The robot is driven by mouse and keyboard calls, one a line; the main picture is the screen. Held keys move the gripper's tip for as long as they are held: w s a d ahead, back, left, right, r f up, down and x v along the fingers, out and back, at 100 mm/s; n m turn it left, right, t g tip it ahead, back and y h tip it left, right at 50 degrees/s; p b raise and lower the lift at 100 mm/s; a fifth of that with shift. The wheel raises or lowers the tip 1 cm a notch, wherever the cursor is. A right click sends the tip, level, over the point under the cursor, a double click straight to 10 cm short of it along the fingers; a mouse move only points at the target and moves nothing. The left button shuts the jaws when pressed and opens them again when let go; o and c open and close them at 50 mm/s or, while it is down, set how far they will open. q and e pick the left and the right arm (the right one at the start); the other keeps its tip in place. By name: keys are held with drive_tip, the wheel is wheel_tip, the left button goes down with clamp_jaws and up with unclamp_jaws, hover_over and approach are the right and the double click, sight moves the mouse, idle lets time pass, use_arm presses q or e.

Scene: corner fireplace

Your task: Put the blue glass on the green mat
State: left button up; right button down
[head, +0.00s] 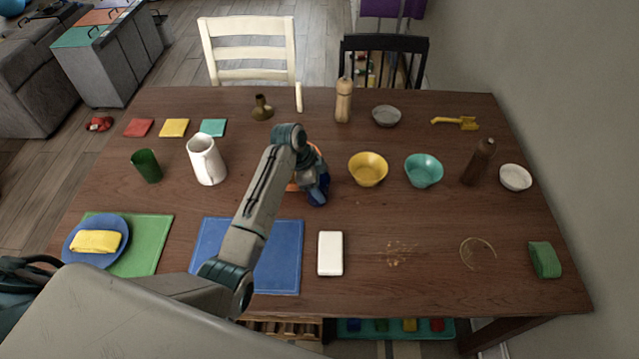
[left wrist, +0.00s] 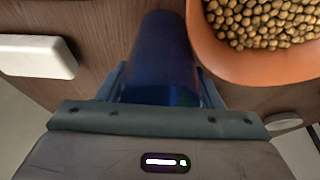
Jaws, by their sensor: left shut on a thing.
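The blue glass (head: 318,197) is at the middle of the table, mostly hidden by my left gripper (head: 314,180) in the head view. In the left wrist view the glass (left wrist: 163,50) is between the fingers of my left gripper (left wrist: 163,85), which is shut on it. I cannot tell whether its base touches the table. The green mat (head: 150,238) lies at the front left of the table. A blue plate (head: 70,246) with a folded yellow cloth (head: 96,241) covers its left part. My right gripper is not in view.
An orange bowl (left wrist: 258,65) of round beige pieces is close beside the glass. A blue mat (head: 275,265) and a white block (head: 330,253) lie in front. A white pitcher (head: 206,160) and green glass (head: 147,166) stand to the left. The green mat's right part is bare.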

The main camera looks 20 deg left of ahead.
use_arm(q)
drive_tip(key=o, duration=1.1)
